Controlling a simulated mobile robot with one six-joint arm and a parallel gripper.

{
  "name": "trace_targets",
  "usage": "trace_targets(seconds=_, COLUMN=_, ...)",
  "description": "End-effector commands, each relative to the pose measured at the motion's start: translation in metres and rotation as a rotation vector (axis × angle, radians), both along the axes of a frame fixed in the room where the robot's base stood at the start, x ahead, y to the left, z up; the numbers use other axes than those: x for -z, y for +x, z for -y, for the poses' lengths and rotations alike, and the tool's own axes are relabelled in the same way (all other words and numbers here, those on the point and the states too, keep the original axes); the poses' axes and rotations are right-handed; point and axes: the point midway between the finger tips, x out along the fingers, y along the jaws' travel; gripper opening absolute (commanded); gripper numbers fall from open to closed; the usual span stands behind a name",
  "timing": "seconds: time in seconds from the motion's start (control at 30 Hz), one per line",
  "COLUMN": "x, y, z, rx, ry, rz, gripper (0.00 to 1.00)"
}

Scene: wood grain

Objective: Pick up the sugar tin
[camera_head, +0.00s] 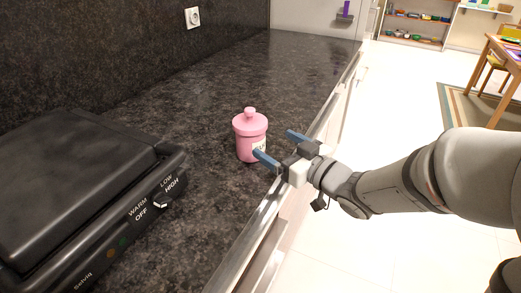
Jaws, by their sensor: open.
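The sugar tin (245,145) is a pink lidded pot with a round knob and a pale label. It stands upright on the dark speckled countertop (215,85), near the front edge. My gripper (276,146) is open, with its two blue fingers pointing left toward the tin. The nearer finger overlaps the tin's lower right side in the picture and covers part of the label. The farther finger is to the right of the tin. I cannot tell whether a finger touches it.
A black electric grill (80,190) with a dial stands at the left on the counter. The counter behind the tin is clear. The metal front edge (262,208) runs below my gripper. A wall socket (192,17) is at the back. Shelves (418,22) and a wooden table (503,55) are farther off.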

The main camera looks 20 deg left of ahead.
Motion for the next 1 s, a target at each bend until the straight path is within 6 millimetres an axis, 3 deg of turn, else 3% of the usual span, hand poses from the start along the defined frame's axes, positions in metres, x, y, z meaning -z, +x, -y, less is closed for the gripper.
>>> trace_targets(seconds=0.17, x=0.005, y=-0.006, z=-0.018, rx=-0.059, ry=0.034, rz=0.001, gripper=0.86)
trace_targets(seconds=0.63, x=0.003, y=0.015, z=-0.075, rx=-0.056, ry=0.034, rz=0.001, gripper=0.86)
trace_targets(seconds=1.0, x=0.003, y=0.019, z=-0.081, rx=-0.052, ry=0.034, rz=0.002, gripper=0.83)
